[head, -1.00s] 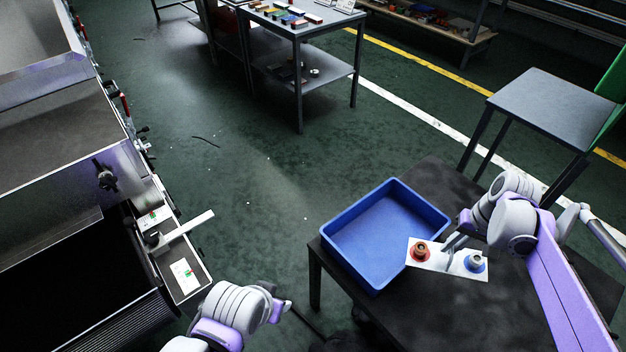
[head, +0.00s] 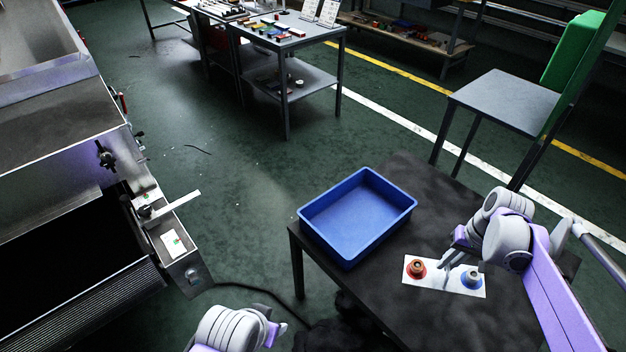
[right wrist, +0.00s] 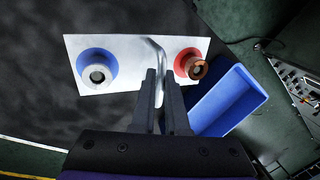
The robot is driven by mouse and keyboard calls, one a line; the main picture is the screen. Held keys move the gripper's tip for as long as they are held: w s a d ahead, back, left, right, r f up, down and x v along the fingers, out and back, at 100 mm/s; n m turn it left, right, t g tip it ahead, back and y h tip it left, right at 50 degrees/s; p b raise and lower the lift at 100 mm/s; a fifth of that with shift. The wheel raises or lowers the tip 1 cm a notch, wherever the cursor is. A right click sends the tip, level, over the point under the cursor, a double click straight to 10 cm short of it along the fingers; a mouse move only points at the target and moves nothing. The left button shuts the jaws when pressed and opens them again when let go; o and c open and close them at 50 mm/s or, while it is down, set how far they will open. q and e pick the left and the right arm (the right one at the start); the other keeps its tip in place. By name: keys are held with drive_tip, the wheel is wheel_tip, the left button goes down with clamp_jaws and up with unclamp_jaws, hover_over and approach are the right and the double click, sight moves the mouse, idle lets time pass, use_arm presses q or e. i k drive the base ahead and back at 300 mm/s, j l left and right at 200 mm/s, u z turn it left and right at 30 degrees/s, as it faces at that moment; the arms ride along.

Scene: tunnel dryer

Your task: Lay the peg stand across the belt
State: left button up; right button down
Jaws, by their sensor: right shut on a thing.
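The peg stand (head: 436,283) is a white plate with a red-ringed peg (head: 416,268), a blue-ringed peg (head: 471,279) and a bent metal handle between them. My right gripper (head: 447,263) is shut on that handle. The right wrist view shows the handle (right wrist: 155,50) between the fingers (right wrist: 160,95). The stand is over the dark table; whether it touches is unclear. The dark belt (head: 70,270) runs in the metal dryer at the lower left, far from the stand. My left gripper (head: 277,328) is low in the head view, its fingers hard to make out.
A blue bin (head: 335,245) sits on the dark table (head: 350,290), left of the stand. Open floor lies between table and dryer, with a dark cable (head: 255,290). A metal bracket (head: 175,205) juts from the dryer's side. A grey table (head: 510,100) stands behind.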

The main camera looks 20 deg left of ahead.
sight(43, 279)
drive_tip(key=k+l+u, duration=0.1)
drive_tip(key=u, duration=0.2)
drive_tip(key=k+l+u, duration=0.15)
drive_tip(key=u, duration=2.45)
